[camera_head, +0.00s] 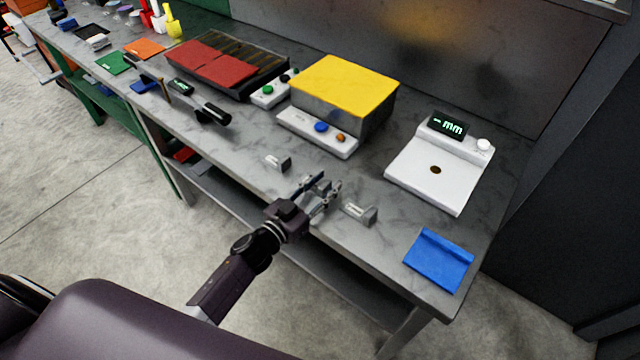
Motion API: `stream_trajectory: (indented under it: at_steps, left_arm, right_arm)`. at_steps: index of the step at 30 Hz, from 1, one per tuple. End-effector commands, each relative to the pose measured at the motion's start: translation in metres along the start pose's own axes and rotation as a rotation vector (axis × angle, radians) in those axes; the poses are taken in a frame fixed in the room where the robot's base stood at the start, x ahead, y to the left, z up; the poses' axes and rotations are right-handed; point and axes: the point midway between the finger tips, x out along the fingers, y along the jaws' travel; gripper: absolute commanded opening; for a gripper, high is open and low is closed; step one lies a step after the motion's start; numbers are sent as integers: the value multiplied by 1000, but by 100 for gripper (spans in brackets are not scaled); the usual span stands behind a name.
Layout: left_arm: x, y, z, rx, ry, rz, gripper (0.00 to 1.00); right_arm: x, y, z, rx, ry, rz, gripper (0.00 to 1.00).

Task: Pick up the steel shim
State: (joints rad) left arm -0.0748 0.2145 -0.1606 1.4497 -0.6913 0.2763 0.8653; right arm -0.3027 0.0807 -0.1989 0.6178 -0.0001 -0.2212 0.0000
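My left gripper (326,184) reaches in from the lower left, low over the front part of the grey bench. Its two fingertips look spread apart. I cannot tell whether anything thin lies between or under them. A small grey metal piece (279,163) sits on the bench to the left of the gripper. A similar grey metal piece (360,212) with a pale face sits just to the right of the gripper. I cannot tell which of these, if either, is the steel shim. My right gripper is not in view.
A white gauge (427,184) with a "mm" display and a blue tray (438,262) are to the right. A yellow-topped box (343,86) and a button panel (318,132) stand behind. A red-covered case (216,62) is farther left. The bench's front edge runs below the gripper.

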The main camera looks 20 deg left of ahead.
Motion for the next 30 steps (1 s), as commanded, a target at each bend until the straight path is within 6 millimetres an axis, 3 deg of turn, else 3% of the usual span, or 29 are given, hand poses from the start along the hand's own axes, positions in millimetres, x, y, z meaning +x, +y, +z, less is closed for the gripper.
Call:
stream_trajectory:
  at_steps: [3,7,16,30]
  left_arm:
    - [1,0,1,-1,-1,0,35]
    - [1,0,0,0,0,0,34]
    - [1,0,0,0,0,0,1]
    - [1,0,-2,1,3,1,0]
  right_arm:
    - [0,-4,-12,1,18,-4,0]
    - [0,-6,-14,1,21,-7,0]
    - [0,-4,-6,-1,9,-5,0]
    - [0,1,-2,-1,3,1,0]
